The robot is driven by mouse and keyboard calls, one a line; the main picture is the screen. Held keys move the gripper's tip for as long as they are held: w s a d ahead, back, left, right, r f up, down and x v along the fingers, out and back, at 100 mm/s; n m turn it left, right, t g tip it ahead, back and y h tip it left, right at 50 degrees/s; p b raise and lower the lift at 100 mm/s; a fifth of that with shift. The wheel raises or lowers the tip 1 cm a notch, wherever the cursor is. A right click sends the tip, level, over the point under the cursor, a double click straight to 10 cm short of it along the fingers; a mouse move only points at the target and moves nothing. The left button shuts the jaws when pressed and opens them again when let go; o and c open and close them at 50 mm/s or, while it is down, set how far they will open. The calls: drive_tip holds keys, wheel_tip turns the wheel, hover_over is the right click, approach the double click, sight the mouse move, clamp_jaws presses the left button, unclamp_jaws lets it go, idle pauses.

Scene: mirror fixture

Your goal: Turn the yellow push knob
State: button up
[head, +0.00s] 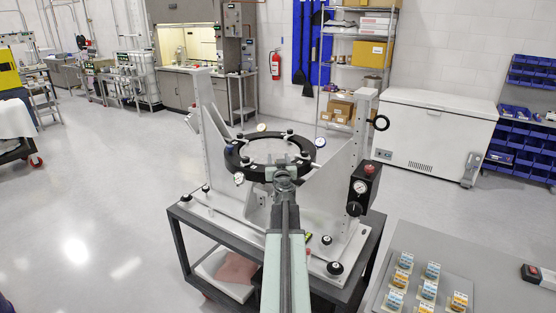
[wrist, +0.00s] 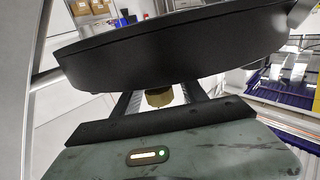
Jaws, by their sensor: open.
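A dull yellow, brass-coloured knob (wrist: 159,97) shows in the wrist view, just under the lower edge of a black ring (wrist: 170,50). My gripper (wrist: 162,92) is open, with one finger on each side of the knob. The fingertips are hidden behind the ring, and I cannot tell whether a finger touches the knob. In the head view my gripper (head: 284,172) is at the near side of the black ring (head: 238,160) of the mirror fixture. The knob is not visible there, hidden by my arm and gripper.
The fixture's white base plate (head: 225,218) stands on a dark cart (head: 190,245), with upright plates at both sides. A black gauge box with a red knob (head: 361,187) is on the right. A grey panel with several switches (head: 480,265) is at the lower right. Open floor lies left.

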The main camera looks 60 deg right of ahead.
drive_tip(key=v, duration=0.7)
drive_tip(key=shift+s+a, duration=0.15)
